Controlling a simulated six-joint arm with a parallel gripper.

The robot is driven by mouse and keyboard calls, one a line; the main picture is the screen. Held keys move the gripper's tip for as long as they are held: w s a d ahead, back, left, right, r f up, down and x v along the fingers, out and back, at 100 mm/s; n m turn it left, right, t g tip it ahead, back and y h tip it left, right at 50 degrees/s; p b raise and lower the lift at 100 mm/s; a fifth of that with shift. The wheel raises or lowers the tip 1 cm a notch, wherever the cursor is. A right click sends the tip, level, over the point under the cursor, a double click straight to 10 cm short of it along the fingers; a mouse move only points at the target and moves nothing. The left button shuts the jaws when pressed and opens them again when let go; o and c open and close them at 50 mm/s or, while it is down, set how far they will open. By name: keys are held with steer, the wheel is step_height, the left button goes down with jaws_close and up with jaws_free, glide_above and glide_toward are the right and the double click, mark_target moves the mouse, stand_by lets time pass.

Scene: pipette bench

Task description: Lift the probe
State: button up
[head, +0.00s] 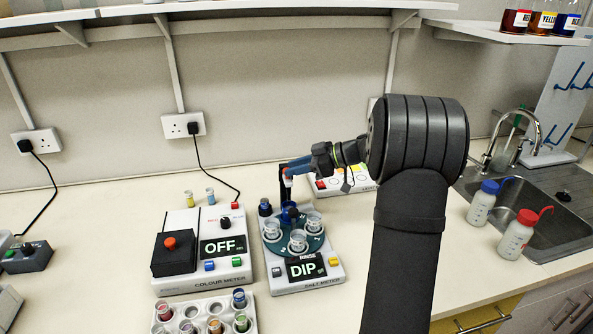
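The salt meter (318,286) is a white box in the middle of the bench, with a display reading DIP. A dark teal turntable (283,247) on it carries several clear cups. A dark upright part (284,187) with a reddish spot at its top rises behind the cups; I take it to be the probe or its stand, but it is too small to tell which. My gripper (292,168) reaches in from the right, level with its top, with blue fingers seen side-on. Whether they touch or hold the probe cannot be made out.
The colour meter (222,275), reading OFF, stands left of the salt meter. A white rack of coloured vials (205,312) lies in front. Another white panel (345,181) is behind my arm. Two wash bottles (482,202) and a sink (560,215) are at right.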

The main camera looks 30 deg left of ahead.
steer(key=shift+d, duration=0.15)
steer(key=v, duration=1.7)
steer(key=shift+d+r, duration=0.1)
steer(key=shift+r, duration=0.2)
steer(key=x, duration=1.7)
steer(key=shift+a+f, duration=0.2)
steer(key=shift+f, duration=0.25)
